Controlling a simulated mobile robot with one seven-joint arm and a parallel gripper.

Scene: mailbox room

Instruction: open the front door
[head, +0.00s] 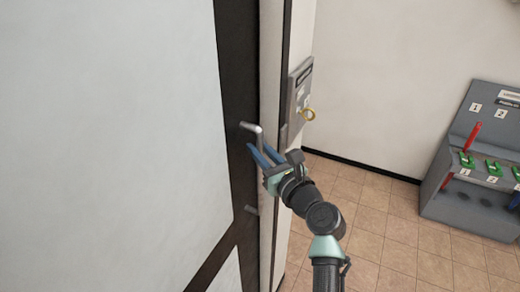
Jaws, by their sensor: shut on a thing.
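The front door (110,120) fills the left of the head view, with pale panels and a dark frame. The fingers partly hide the grip. I cannot tell whether the door stands ajar.
A grey stand (455,205) with red and green items is at the far right. Tiled floor (385,225) between is clear.

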